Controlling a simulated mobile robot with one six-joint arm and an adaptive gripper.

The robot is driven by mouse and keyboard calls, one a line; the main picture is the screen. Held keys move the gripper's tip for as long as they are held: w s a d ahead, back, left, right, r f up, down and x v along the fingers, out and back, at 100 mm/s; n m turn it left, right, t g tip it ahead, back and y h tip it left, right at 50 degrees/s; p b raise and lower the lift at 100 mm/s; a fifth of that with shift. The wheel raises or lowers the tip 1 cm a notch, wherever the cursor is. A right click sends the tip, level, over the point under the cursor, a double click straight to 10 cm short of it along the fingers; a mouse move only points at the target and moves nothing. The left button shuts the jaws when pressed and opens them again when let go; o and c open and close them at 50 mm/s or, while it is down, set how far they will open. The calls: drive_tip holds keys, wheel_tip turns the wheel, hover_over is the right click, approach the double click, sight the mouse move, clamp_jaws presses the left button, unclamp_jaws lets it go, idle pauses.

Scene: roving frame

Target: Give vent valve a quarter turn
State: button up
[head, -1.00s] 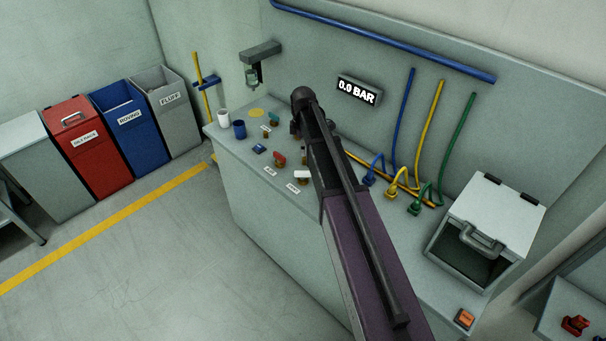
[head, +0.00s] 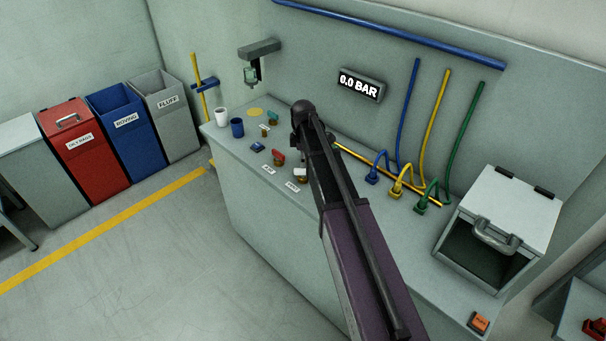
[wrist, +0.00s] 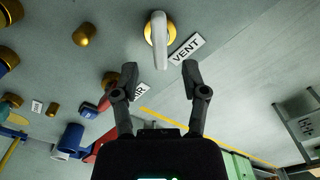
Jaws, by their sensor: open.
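The vent valve shows in the wrist view as a white lever (wrist: 159,42) on a round brass base (wrist: 150,29), beside a VENT label (wrist: 187,48). Its lever points down the picture, toward the space between my fingertips. My gripper (wrist: 160,74) is open and empty, with one finger on each side below the lever, apart from it. In the head view the white lever (head: 300,172) is at the bench's front part, partly hidden by my arm. My fingers are hard to make out there.
A red-handled valve (head: 278,155) with an AIR label (head: 268,168) stands left of the vent valve. Cups (head: 237,127) stand farther left. Coloured hoses (head: 398,185) and a lidded box (head: 510,205) are on the right. The wall display (head: 360,87) reads 0.0 BAR.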

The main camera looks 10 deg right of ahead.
sight(303, 172)
drive_tip(key=shift+f+b, duration=2.1)
drive_tip(key=shift+f, duration=0.3)
clamp_jaws()
